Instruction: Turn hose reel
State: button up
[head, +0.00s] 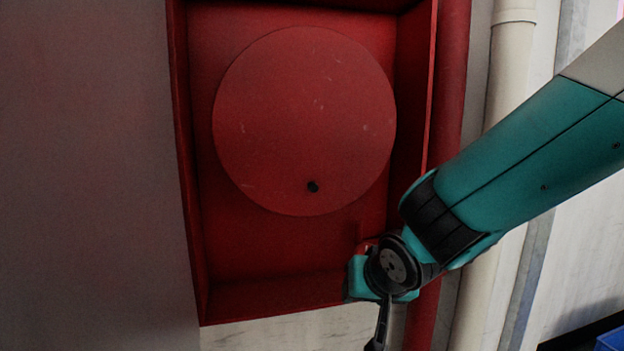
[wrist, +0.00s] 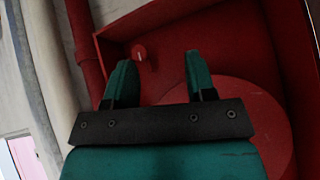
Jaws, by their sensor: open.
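The hose reel (head: 305,115) is a large flat red disc inside a red wall cabinet. A small black knob (head: 313,186) sits on its face near the lower edge. My gripper (head: 362,278) is in front of the cabinet's lower right corner, below and right of the knob and apart from it. In the wrist view my gripper (wrist: 158,70) has its two teal fingers spread with nothing between them. The reel (wrist: 250,108) shows there behind and right of the fingers, partly hidden by the gripper body. The knob is not visible in the wrist view.
The red cabinet (head: 188,200) has raised side walls around the reel. A red pipe (head: 452,80) and a pale pipe (head: 505,60) run vertically right of the cabinet. A blue object (head: 610,340) is at lower right.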

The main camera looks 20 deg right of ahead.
jog(key=w+d+r+m+t+h+p, duration=0.25)
jog(key=w+r+t, duration=0.25)
jog(key=w, duration=0.3)
jog(key=n+t+y+p, duration=0.1)
jog(key=n+t+y, duration=0.2)
jog(key=t, duration=0.2)
send_near(315, 190)
jog(key=shift+h, duration=0.25)
jog(key=w+p, duration=0.3)
jog(key=p, duration=0.1)
jog(key=w+p, duration=0.3)
jog(key=p, duration=0.1)
jog(key=w+p, duration=0.3)
jog(key=p, duration=0.1)
jog(key=shift+w+r+p, duration=0.15)
jog(key=shift+r+p, duration=0.15)
jog(key=shift+w+a+f, duration=0.1)
jog(key=shift+w+f, duration=0.05)
jog(key=shift+w, duration=0.45)
grip_shut()
